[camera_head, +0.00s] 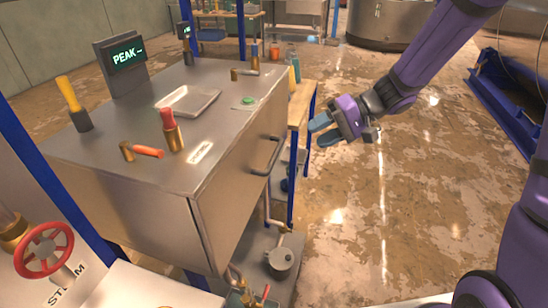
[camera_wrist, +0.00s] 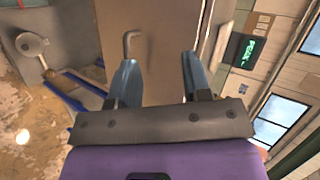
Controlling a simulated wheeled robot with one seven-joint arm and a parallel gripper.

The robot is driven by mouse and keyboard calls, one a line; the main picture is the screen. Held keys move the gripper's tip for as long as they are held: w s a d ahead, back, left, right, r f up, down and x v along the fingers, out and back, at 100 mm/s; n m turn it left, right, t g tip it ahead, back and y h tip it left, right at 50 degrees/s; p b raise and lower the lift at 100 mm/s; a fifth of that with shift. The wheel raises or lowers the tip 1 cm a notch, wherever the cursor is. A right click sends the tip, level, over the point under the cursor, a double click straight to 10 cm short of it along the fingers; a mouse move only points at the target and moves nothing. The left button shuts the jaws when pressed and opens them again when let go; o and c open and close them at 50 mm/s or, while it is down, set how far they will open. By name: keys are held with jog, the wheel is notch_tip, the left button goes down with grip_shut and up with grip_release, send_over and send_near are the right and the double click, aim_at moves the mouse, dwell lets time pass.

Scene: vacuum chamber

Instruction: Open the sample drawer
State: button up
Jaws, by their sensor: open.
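The sample drawer front (camera_head: 232,182) is the grey metal front face of a bench-like cabinet, and it looks flush with the body. A bar handle (camera_head: 268,157) stands out from its right part. The handle also shows in the wrist view (camera_wrist: 128,44), beyond the left fingertip. My gripper (camera_head: 318,131) is in the air to the right of the handle, apart from it, with its blue fingers pointing toward the cabinet. In the wrist view the fingers (camera_wrist: 158,62) are spread and empty.
The cabinet top (camera_head: 110,160) carries a dark PEAK display (camera_head: 125,55), a shallow tray (camera_head: 188,100) and several levers. A red valve wheel (camera_head: 44,250) is at the lower left. A wooden-topped bench (camera_head: 301,100) stands behind the gripper. The floor to the right is mostly clear.

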jog(key=w+f+m+t+y, duration=0.2)
jog(key=w+f, duration=0.3)
jog(key=f, duration=0.2)
jog(key=m+t, duration=0.3)
jog(key=t, duration=0.1)
send_near(274, 155)
jog(key=shift+y, duration=0.3)
jog(key=x, duration=0.3)
jog(key=f+x, duration=0.1)
jog(key=x, duration=0.6)
jog(key=shift+w+d+f, duration=0.1)
jog(key=shift+f, duration=0.15)
jog(key=shift+c, duration=0.2)
grip_shut()
